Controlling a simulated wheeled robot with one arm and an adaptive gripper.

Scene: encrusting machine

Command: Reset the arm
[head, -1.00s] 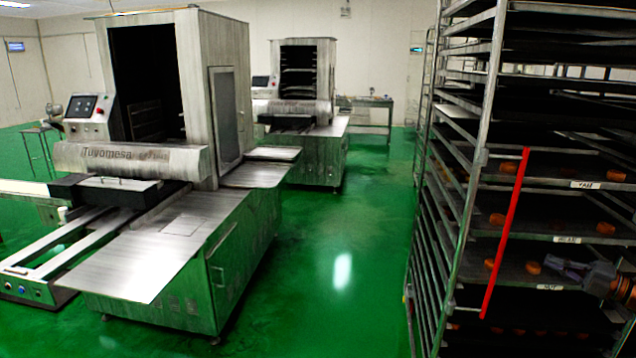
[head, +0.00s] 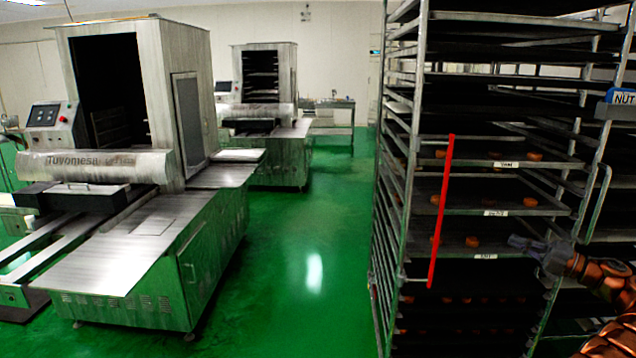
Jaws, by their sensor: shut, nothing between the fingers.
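My gripper (head: 523,243) is at the right side of the head view, in front of the tray rack, at about the height of the lowest labelled tray. It points left and looks shut and empty. My copper-coloured arm reaches in from the lower right edge. The tall metal tray rack (head: 410,150) fills the right half. It holds dark trays, and a few small orange-brown pieces (head: 471,241) lie on the lower labelled tray (head: 485,257). I cannot see contact between my gripper and the rack.
A red bar (head: 441,212) stands slightly tilted at the rack's front. A Tuvomesa machine (head: 170,70) with a metal table (head: 125,255) stands at the left, and a similar machine (head: 265,115) stands behind. Green floor (head: 300,280) is clear between them and the rack. A blue sign (head: 620,96) is at the right.

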